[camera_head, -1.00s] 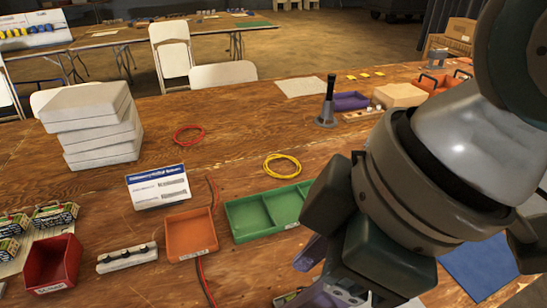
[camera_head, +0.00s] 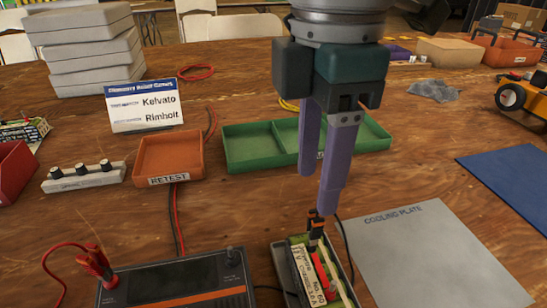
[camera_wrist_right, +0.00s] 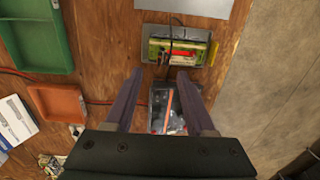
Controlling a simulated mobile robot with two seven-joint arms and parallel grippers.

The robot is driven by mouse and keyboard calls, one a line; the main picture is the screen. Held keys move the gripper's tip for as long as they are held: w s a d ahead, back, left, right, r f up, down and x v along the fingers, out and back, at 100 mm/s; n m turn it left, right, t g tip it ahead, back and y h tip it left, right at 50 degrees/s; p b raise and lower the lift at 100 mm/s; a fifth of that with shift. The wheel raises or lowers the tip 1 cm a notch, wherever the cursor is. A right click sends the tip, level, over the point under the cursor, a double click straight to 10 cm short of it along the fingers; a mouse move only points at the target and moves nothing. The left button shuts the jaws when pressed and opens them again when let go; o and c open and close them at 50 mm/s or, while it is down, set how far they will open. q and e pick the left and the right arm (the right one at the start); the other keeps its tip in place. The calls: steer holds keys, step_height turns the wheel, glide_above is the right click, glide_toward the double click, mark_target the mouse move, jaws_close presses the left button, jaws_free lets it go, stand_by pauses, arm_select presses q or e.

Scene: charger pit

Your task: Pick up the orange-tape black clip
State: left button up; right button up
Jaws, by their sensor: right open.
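The black clip with an orange band (camera_head: 316,224) stands at the far end of a battery pack (camera_head: 306,270) in a grey tray, near the front edge of the head view. A black cable (camera_head: 347,238) runs beside it. My right gripper (camera_head: 319,192) points down just above the clip, open and empty, its purple fingers apart. The wrist view shows the open fingers (camera_wrist_right: 160,75) short of the battery pack (camera_wrist_right: 165,50); the clip is hard to make out there. My left gripper is not in view.
A charger (camera_head: 185,285) with a red clip (camera_head: 95,262) sits front left. A cooling plate (camera_head: 430,255) lies to the right. The orange RETEST bin (camera_head: 168,158) and green tray (camera_head: 255,148) stand behind. Bare wood lies between the green tray and cooling plate.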

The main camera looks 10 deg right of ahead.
mark_target(317, 214)
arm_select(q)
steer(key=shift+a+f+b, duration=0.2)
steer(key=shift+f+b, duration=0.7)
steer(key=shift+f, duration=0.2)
arm_select(e)
steer(key=f, duration=0.8)
steer(key=shift+s+d, duration=0.2)
steer(key=shift+s, duration=0.05)
steer(key=shift+c, duration=0.2)
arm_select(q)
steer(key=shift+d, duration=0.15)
arm_select(e)
jaws_close()
